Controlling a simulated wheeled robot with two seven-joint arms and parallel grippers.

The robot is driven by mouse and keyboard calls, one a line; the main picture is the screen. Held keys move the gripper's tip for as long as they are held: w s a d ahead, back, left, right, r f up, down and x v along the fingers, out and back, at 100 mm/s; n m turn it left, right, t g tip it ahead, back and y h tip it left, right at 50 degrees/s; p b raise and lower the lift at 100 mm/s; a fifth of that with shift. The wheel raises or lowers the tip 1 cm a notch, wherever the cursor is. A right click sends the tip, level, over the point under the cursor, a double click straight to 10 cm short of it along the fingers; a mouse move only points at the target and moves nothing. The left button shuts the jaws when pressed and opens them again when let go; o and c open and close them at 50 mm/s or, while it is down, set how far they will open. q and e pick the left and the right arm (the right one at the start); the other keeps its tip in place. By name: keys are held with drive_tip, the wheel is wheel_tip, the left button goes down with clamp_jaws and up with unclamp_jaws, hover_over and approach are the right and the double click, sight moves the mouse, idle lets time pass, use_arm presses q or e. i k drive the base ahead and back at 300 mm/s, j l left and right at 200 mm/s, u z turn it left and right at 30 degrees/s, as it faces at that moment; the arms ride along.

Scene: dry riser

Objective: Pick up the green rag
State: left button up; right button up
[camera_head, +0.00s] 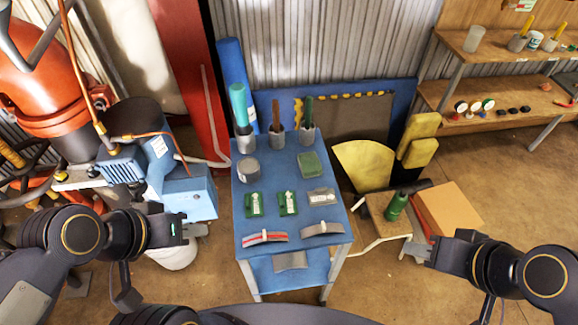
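A green, folded, square cloth, which looks like the green rag (310,166), lies flat on the blue cart's top (275,188), toward the back right. My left gripper (197,231) is to the left of the cart, apart from it and from the rag. My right gripper (422,252) is to the right of the cart, also well away from the rag. Neither gripper has anything visible in it. The fingers are too small to tell how far apart they are.
Three cups with upright handles (276,138) stand along the cart's back edge, beside a grey mug (247,169). Green packets (255,204), a grey packet (323,197) and curved strips (264,238) lie nearer. A green bottle (396,205) stands on a stool to the right.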

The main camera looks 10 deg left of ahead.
sight(309, 166)
drive_tip(key=u, duration=1.3)
drive_tip(key=z, duration=1.3)
drive_tip(key=l+u, duration=0.1)
drive_tip(key=l, duration=0.5)
drive_tip(key=k+l+u, duration=0.1)
drive_tip(key=l, duration=0.5)
drive_tip(key=k+l+u, duration=0.1)
drive_tip(key=l, duration=0.55)
drive_tip(key=i+l+u, duration=0.15)
drive_tip(key=i+l, duration=0.25)
drive_tip(key=i+l+u, duration=0.2)
drive_tip(key=i+l, duration=0.2)
drive_tip(key=l, duration=0.15)
drive_tip(key=i+l, duration=0.15)
drive_tip(key=i, duration=0.1)
